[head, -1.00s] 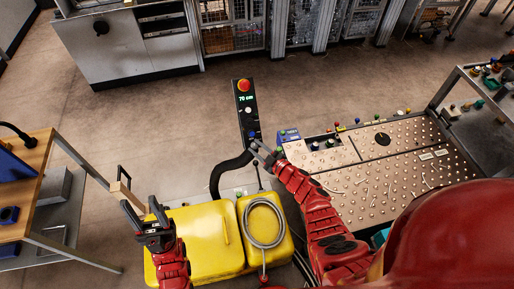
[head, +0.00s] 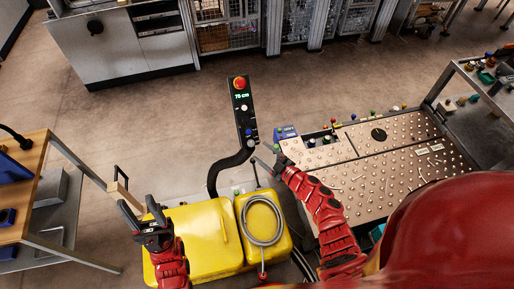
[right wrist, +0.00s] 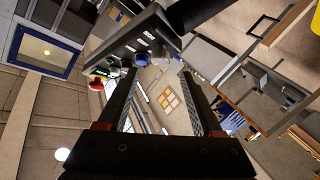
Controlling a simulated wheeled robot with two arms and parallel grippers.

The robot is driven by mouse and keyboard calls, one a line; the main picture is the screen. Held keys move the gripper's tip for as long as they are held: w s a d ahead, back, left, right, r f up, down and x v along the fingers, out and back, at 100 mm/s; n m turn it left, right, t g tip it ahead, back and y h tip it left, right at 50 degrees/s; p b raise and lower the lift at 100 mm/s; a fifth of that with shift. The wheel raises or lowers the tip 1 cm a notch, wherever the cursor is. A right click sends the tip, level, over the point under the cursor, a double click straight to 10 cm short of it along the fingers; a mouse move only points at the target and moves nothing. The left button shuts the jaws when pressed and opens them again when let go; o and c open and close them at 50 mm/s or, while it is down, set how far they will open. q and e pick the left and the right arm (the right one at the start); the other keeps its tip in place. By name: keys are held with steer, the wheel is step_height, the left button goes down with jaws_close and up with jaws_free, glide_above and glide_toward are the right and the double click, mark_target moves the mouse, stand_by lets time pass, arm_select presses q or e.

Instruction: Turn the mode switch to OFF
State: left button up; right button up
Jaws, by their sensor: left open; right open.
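The dark control panel (head: 237,117) stands on a curved black arm, with a red mushroom button (head: 239,83), a green-lit display, a pale button (head: 244,107) and a blue control (head: 249,132) near its lower end. Which control is the mode switch I cannot tell; no OFF marking is readable. My right gripper (head: 265,155) is open and empty, just below and right of the panel's lower end. In the right wrist view the panel (right wrist: 120,43) lies beyond the open fingers (right wrist: 160,80), its blue knob (right wrist: 125,60) near the left fingertip; contact is unclear.
Yellow cases (head: 200,236) with a coiled grey hose (head: 262,220) lie below the panel. A studded ball-top table (head: 400,157) is on the right. A wooden bench (head: 22,190) is on the left. Open floor lies behind the panel.

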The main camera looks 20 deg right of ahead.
steer(key=b+v, duration=0.2)
steer(key=v, duration=0.9)
steer(key=shift+s, duration=0.25)
steer(key=shift+d, duration=0.1)
